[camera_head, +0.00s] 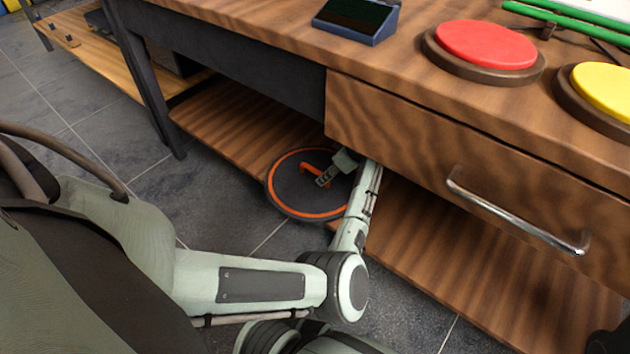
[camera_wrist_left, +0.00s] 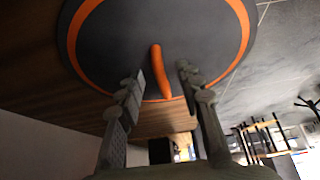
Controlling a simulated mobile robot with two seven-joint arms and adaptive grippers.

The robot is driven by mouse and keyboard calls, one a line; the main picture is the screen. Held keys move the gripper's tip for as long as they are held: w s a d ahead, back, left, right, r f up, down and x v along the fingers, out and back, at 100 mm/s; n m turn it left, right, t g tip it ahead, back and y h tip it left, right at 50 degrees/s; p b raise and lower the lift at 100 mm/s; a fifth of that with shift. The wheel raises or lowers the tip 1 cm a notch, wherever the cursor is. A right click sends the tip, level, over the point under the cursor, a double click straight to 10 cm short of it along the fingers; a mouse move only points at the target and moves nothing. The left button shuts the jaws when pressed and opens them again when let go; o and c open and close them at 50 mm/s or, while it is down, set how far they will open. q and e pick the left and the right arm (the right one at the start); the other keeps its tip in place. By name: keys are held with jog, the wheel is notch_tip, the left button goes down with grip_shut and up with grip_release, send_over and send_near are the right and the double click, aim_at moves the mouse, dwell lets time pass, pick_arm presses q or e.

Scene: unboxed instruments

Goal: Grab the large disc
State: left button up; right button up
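The large disc (camera_head: 290,193) is dark grey with an orange ring near its rim. In the head view it sits at the lower shelf's front edge, partly out over the floor. An orange handle (camera_head: 318,156) stands out from its middle. My left gripper (camera_head: 323,179) is at the handle, partly hidden by my arm and the drawer. In the left wrist view the disc (camera_wrist_left: 115,45) fills the top, and the handle (camera_wrist_left: 159,72) lies between the spread fingers of my left gripper (camera_wrist_left: 160,75), with gaps on both sides. My right gripper does not show.
The wooden lower shelf (camera_head: 225,125) runs under the table, and the drawer (camera_head: 440,150) with a metal handle (camera_head: 515,212) hangs above my forearm. A dark table leg (camera_head: 145,80) stands to the left. Red (camera_head: 485,45) and yellow (camera_head: 603,88) buttons are on top.

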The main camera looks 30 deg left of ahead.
aim_at(316, 170)
pick_arm(q)
jog(key=shift+w+a, duration=0.1)
jog(key=shift+a, duration=0.75)
jog(key=a+f, duration=0.1)
jog(key=a+f+b, duration=0.1)
jog(key=a, duration=0.1)
jog(key=shift+w+b, duration=0.1)
jog(key=shift+b, duration=0.2)
jog(key=shift+w+a+f, duration=0.1)
jog(key=shift+a+f, duration=0.1)
jog(key=shift+f, duration=0.1)
grip_shut()
jog(key=shift+r, duration=0.1)
